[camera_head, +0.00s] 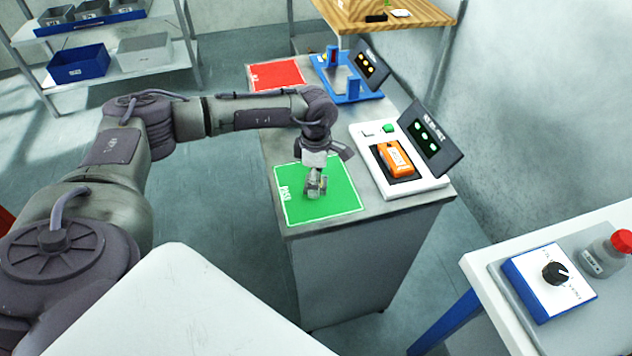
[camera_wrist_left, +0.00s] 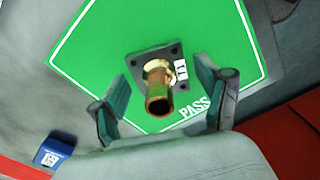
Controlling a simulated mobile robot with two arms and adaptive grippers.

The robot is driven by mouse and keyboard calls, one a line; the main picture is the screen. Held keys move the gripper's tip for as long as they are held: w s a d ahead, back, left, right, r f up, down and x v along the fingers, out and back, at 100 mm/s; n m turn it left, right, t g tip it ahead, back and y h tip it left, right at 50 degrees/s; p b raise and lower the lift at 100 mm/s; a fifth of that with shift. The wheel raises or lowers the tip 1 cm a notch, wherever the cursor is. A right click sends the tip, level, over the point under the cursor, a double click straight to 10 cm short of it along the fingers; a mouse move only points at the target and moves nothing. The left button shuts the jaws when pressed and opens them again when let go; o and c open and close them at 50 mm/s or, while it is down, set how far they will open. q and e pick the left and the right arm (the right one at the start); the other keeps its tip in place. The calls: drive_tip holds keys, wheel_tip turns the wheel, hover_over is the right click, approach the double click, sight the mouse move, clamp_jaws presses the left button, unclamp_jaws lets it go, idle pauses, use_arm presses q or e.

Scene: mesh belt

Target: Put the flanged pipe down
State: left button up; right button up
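The flanged pipe (camera_wrist_left: 159,90) is a brass-coloured tube on a dark square flange with a white label. In the left wrist view it stands on the green PASS mat (camera_wrist_left: 100,40), flange down, tube end toward the camera. My left gripper (camera_wrist_left: 165,97) is open, with a finger on each side of the pipe and a visible gap to both. In the head view the left gripper (camera_head: 315,186) is low over the green mat (camera_head: 340,200) and mostly hides the pipe. My right gripper is not in view.
A red mat (camera_head: 276,75) lies at the counter's far end, near a blue fixture (camera_head: 352,95). A white tester holding an orange device (camera_head: 395,158) stands right of the green mat. A white table with a knob box (camera_head: 550,285) is at lower right.

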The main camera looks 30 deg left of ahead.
use_arm(q)
clamp_jaws()
drive_tip(key=shift+w+r, duration=0.1)
